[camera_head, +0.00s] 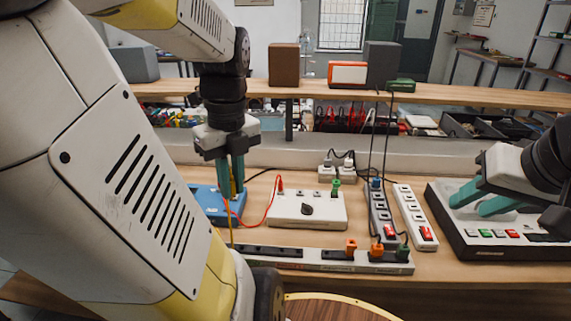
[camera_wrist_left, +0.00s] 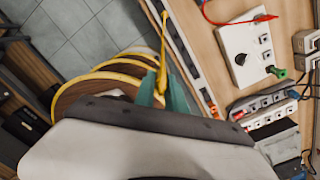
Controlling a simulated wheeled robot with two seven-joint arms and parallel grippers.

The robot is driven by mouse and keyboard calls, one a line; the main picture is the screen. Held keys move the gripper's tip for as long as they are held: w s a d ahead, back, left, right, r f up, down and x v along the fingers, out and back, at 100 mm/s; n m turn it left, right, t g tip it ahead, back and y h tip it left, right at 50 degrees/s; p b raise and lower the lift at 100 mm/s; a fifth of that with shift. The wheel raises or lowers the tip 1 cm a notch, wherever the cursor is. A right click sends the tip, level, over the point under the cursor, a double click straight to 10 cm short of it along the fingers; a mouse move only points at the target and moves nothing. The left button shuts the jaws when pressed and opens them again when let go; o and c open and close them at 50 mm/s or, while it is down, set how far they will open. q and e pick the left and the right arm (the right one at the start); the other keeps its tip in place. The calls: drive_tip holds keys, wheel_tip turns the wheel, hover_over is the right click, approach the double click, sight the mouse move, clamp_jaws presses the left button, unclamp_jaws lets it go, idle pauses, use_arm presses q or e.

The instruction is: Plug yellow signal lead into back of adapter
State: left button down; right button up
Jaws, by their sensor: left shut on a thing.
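My left gripper (camera_head: 236,196) has teal fingers shut on the yellow lead (camera_wrist_left: 163,62), seen between the fingertips (camera_wrist_left: 164,98) in the left wrist view. In the head view the fingers point down beside a blue box (camera_head: 203,200), in front of part of it. A thin yellow cable (camera_head: 232,236) hangs below them. A white box (camera_head: 290,207) with a black knob stands to the right, with a red plug and a green plug on it. I cannot tell which box is the adapter. My right gripper (camera_head: 480,200) has its teal fingers apart over a white-topped panel.
A long strip (camera_head: 310,259) runs along the front edge. The panel (camera_head: 515,237) is at far right. A shelf (camera_head: 440,96) crosses behind. A round wooden top (camera_head: 335,309) is in front.

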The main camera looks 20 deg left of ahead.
use_arm(q)
drive_tip(key=w+d, duration=0.5)
drive_tip(key=w, duration=0.7)
drive_tip(key=w+d, duration=0.5)
drive_tip(key=w, duration=0.7)
drive_tip(key=w+d, duration=0.6)
drive_tip(key=w, duration=0.7)
wheel_tip(320, 180, down, 13)
drive_tip(key=shift+s+a+f, duration=0.1)
drive_tip(key=shift+s, duration=0.05)
drive_tip(key=shift+f, duration=0.85)
drive_tip(key=shift+f, duration=0.95)
idle(1.8)
